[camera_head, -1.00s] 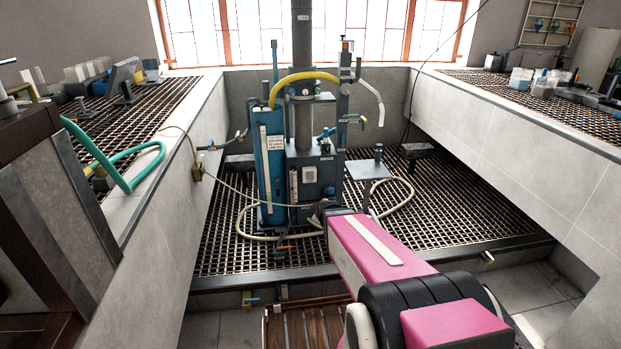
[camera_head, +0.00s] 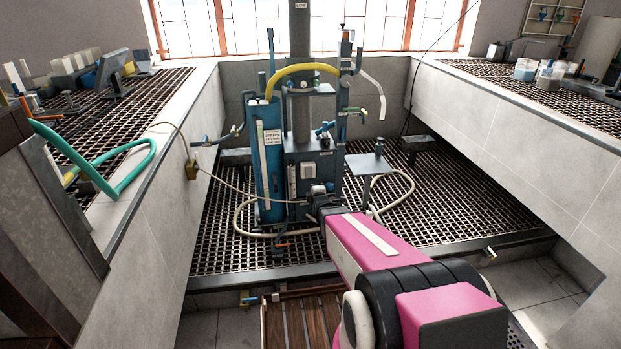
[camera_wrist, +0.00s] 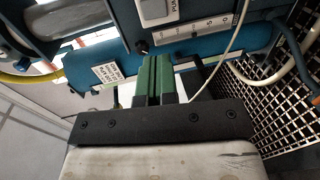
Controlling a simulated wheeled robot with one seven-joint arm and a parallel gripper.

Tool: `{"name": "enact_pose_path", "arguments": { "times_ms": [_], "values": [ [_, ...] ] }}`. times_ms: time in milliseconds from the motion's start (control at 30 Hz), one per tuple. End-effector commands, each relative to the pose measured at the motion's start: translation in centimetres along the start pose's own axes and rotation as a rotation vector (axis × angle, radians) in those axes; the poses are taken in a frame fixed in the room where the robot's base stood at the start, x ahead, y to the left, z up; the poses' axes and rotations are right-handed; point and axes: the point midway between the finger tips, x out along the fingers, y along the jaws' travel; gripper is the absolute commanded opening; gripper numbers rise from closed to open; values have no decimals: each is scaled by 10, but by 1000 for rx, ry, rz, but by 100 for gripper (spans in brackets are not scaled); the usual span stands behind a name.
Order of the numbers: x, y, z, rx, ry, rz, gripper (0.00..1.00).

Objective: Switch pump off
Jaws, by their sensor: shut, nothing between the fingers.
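The flotation unit stands in the middle of the head view, with a grey-blue control box (camera_head: 322,168) at its front. A white switch plate (camera_head: 308,170) is on this box. The wrist view shows a white plate (camera_wrist: 155,11) with a label reading "PUMP" at the top, partly cut off by the frame edge. My gripper (camera_wrist: 154,60) has green fingers pressed together with nothing between them. Its tips are just below the plate in the picture, near a small black knob (camera_wrist: 142,46); contact cannot be told. In the head view, my arm hides the fingers.
A blue cylinder (camera_head: 268,165) stands left of the box, with a yellow hose (camera_head: 300,70) above. A pale hose (camera_head: 400,195) loops over the grating. A small stand (camera_head: 369,164) is to the right. Tiled walls flank both sides. A thin cable (camera_wrist: 225,50) crosses near my fingers.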

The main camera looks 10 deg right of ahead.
Motion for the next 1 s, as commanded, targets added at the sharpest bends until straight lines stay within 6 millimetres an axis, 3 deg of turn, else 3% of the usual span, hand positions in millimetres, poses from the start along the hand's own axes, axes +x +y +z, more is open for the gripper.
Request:
{"name": "enact_pose_path", "arguments": {
  "times_ms": [267, 800, 1000],
  "values": [
    [18, -1, 0, 1, 0, 0, 0],
    [113, -1, 0, 1, 0, 0, 0],
    [137, -1, 0, 2, 1, -2, 0]
  ]
}}
